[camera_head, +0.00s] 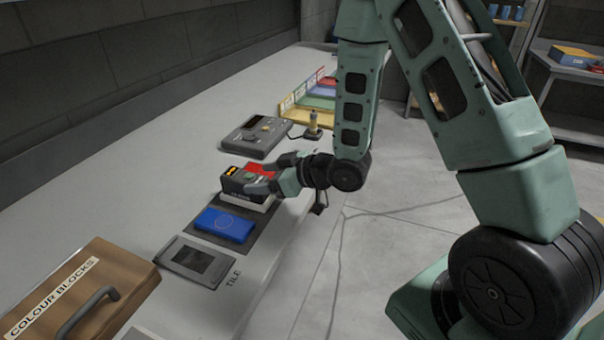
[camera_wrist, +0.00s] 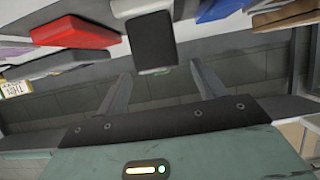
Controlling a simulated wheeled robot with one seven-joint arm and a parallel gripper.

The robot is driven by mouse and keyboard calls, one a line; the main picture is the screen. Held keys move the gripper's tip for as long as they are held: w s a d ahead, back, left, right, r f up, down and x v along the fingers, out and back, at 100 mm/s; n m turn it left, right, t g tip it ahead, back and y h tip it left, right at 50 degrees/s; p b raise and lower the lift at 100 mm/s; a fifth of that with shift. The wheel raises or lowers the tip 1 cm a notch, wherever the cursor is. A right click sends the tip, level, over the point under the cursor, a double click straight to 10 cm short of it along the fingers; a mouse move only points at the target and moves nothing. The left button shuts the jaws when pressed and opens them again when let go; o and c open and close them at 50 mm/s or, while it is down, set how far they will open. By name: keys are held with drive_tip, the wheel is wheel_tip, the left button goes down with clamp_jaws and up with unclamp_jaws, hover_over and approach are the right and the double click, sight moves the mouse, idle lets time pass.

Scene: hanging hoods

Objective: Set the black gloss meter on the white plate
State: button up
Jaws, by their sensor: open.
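The black gloss meter (camera_head: 232,185) is a small dark box with an orange mark, beside a red block (camera_head: 262,167). A white slab, seemingly the white plate (camera_head: 246,200), shows below its front edge; I cannot tell if the meter rests on it. In the wrist view a black box (camera_wrist: 151,40), likely the meter, lies ahead of the fingers with a pale strip at its end. The red block (camera_wrist: 75,32) is left of it. My gripper (camera_head: 264,176) is open, its fingers at the meter and red block in the head view. In the wrist view its fingers (camera_wrist: 160,88) are apart and empty.
A blue block (camera_head: 224,225) on a dark mat and a grey tile device (camera_head: 195,262) lie nearer. A wooden colour-blocks box (camera_head: 85,290) stands at the near left. A grey instrument (camera_head: 258,136) and coloured trays (camera_head: 315,100) lie beyond. The bench's left side is clear.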

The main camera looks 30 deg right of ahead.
drive_tip(key=p+v, duration=1.1)
drive_tip(key=p, duration=0.2)
drive_tip(key=shift+s+d, duration=0.2)
drive_tip(key=shift+s, duration=0.1)
